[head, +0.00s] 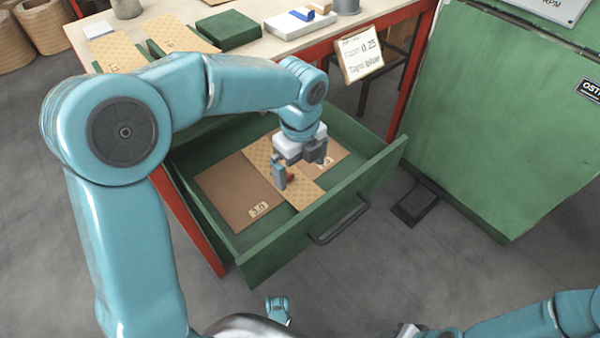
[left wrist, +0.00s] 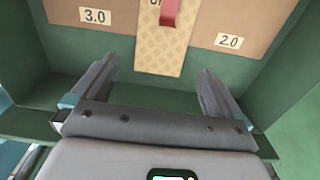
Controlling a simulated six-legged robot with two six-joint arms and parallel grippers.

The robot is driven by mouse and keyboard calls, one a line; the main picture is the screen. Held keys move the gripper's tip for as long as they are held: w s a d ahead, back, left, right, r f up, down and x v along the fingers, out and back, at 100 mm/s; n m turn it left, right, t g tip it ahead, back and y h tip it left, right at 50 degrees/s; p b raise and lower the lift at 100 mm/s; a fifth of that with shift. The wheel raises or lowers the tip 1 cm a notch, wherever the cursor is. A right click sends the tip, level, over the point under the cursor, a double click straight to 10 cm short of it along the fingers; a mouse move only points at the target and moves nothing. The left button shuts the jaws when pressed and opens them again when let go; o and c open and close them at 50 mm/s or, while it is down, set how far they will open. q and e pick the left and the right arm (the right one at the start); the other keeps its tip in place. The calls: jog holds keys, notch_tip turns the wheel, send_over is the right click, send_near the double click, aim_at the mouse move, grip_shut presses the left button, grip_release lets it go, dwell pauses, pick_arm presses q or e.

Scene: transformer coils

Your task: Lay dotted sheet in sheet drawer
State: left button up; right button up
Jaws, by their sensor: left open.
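The dotted sheet (head: 302,192), tan with a dot pattern, lies flat in the open green sheet drawer (head: 350,197), between two plain brown sheets. It also shows in the left wrist view (left wrist: 163,48), with a red tab (left wrist: 169,12) on it and a label partly hidden behind the tab. My left gripper (head: 299,166) is over the sheet in the drawer, with its fingers apart and nothing between them.
Brown sheets labelled 3.0 (head: 232,192) and 2.0 (head: 325,153) lie in the drawer. The workbench (head: 270,47) behind holds more sheets, a green block (head: 228,30) and a blue-and-white item. A green cabinet (head: 510,120) stands at right. The drawer handle (head: 340,222) faces the front.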

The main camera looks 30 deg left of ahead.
pick_arm(q)
notch_tip(320, 180, up, 5)
jog(key=shift+f+p, duration=0.1)
jog(key=shift+p, duration=0.55)
